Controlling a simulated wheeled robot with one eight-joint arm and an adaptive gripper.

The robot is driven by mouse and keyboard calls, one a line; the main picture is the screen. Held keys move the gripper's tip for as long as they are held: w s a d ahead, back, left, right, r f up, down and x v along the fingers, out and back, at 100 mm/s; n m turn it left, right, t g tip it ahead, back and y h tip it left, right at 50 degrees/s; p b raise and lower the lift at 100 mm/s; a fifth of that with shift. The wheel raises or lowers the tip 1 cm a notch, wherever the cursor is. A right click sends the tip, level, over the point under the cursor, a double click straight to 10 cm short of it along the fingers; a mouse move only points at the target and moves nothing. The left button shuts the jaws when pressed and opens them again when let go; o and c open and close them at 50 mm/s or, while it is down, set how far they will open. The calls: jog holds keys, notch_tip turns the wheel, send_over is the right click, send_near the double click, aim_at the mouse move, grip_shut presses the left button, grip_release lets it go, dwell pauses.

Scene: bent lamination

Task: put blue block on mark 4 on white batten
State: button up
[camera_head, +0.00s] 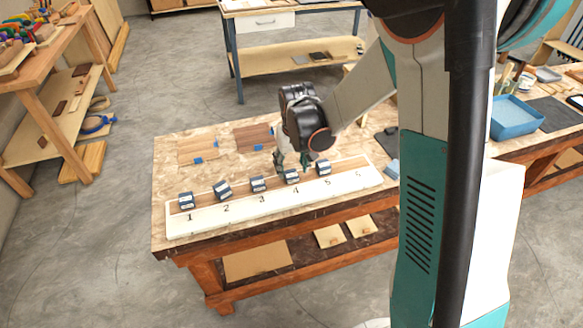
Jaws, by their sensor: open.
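The white batten (275,208) lies along the front of the bench with black numbers on it. My gripper (291,163) is open, pointing down just above and behind the block by mark 4. Whether its fingers touch that block cannot be told.
Two thin wood boards, a light one (192,151) and a brown one (253,138), lie behind the batten with small blue pieces. Blue items (392,169) lie at the bench's right end. A blue tray (519,118) stands on the right bench. My arm hides part of the bench.

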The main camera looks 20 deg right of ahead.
jog(key=s+r+t+p, duration=0.1)
jog(key=s+r, duration=0.5)
jog(key=r, duration=0.4)
jog(key=s+r+t+p, duration=0.1)
jog(key=s+r+t, duration=0.1)
jog(key=s+r, duration=0.55)
jog(key=s+r+t, duration=0.2)
jog(key=s+r, duration=0.1)
jog(key=s, duration=0.5)
jog(key=shift+s+r, duration=0.4)
